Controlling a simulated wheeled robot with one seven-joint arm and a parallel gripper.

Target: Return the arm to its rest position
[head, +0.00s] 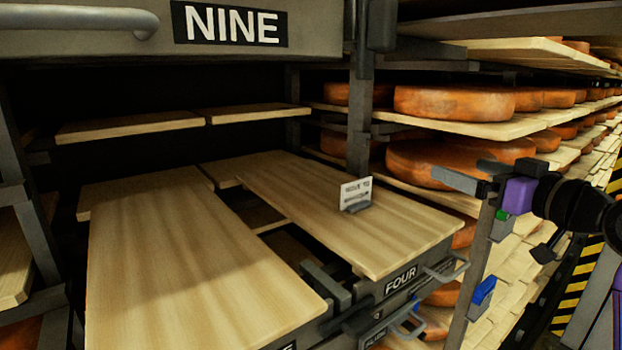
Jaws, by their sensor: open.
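My gripper (527,222) is at the right of the head view, at the end of my black and purple arm. It stands beside a grey upright post, in front of the cheese racks at the right. Its jaws are open, and I see nothing held between them. Part of my arm is cut off by the right edge of the picture.
Two wooden boards lie at the front: a left board (170,265) and a right board (330,210) bearing a small white card (356,192). The right one's drawer front is marked FOUR (401,280). Orange cheese wheels (455,103) fill the right racks. A NINE sign (232,25) hangs overhead.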

